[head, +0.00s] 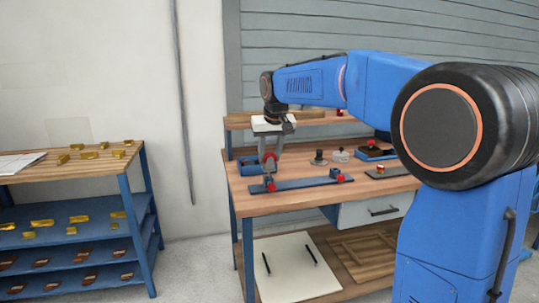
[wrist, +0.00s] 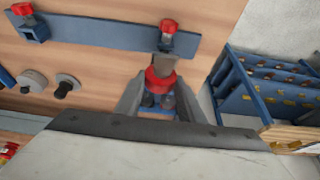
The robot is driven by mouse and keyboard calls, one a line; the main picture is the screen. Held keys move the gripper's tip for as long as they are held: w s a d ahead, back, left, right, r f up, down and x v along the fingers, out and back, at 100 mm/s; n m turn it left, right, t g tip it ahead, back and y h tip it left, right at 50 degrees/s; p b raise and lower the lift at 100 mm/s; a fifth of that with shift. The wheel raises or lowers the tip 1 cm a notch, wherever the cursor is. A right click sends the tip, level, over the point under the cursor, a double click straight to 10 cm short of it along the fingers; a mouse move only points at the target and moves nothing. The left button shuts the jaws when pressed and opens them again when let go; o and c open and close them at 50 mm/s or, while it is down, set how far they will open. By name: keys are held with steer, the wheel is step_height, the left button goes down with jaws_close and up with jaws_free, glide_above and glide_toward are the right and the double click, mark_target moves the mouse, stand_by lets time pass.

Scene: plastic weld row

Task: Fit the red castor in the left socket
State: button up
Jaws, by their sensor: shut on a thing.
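A long blue bar (head: 305,184) lies on the workbench, with a red-topped socket fitting near each end. The left fitting (head: 269,183) is under my gripper; it also shows in the wrist view (wrist: 169,27), where left and right look reversed. The right fitting (head: 338,175) stands at the other end. My gripper (head: 269,160) points down and is shut on the red castor (wrist: 158,80). The castor's grey stem (wrist: 166,62) points toward the left fitting. I cannot tell whether stem and fitting touch. The fingers partly hide the castor in the head view.
A dark castor (head: 319,158) and a grey castor (head: 341,156) stand behind the bar. A blue bin (head: 247,166) is left of my gripper, and a blue tray (head: 375,153) sits farther right. A separate shelf (head: 70,165) stands left across a gap.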

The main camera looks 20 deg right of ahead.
steer(key=shift+f, duration=1.3)
stand_by(1.4)
steer(key=o, duration=1.6)
steer(key=shift+r, duration=0.1)
steer(key=shift+r, duration=3.4)
steer(key=shift+s, duration=0.15)
